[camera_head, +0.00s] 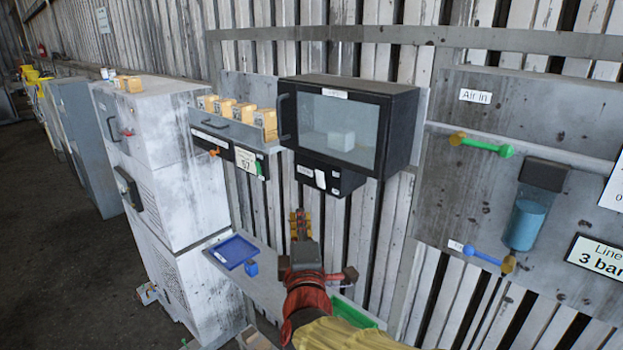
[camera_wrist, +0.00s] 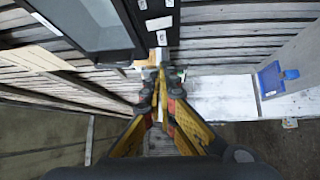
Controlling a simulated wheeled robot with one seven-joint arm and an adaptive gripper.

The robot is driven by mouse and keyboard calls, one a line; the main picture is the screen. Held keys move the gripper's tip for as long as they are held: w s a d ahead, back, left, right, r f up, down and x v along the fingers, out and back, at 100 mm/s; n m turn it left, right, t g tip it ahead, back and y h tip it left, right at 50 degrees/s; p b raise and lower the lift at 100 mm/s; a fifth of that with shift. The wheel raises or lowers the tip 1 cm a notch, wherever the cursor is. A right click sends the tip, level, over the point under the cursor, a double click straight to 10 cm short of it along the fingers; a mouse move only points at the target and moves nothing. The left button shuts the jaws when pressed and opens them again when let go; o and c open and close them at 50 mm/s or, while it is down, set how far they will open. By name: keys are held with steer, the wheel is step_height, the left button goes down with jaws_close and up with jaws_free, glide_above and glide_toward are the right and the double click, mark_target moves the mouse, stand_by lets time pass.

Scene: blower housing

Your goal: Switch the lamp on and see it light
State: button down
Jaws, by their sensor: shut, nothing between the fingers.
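No thing that I can surely name as the lamp shows. A black glass-fronted cabinet (camera_head: 395,130) hangs on the slatted wall with a pale block (camera_head: 341,139) inside; its interior shows no bright glow. Under it is a black control box (camera_head: 346,184) with a small white switch-like piece (camera_head: 320,180) and labels. In the wrist view the control box (camera_wrist: 147,14) is at the top, ahead of my fingers. My gripper (camera_head: 299,214) is shut and empty, below and slightly left of the control box, apart from it. In the wrist view the fingertips (camera_wrist: 160,76) meet.
A grey shelf (camera_head: 265,283) below carries a blue tray (camera_head: 236,251) and a small blue block (camera_head: 251,268). A drawer unit (camera_head: 226,133) with yellow pieces is left of the cabinet. At right, a grey panel (camera_head: 470,190) bears green and blue valve handles.

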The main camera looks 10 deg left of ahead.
steer(key=shift+d+r+n+t, duration=0.4)
steer(key=shift+r+n, duration=0.2)
steer(key=shift+n, duration=0.2)
steer(key=p, duration=0.3)
glide_toward(320, 179)
steer(key=w+a+r, duration=0.3)
steer(key=w+a, duration=0.1)
steer(key=w, duration=0.1)
steer(key=shift+d+r, duration=0.15)
steer(key=shift+d, duration=0.05)
steer(key=shift+r, duration=0.1)
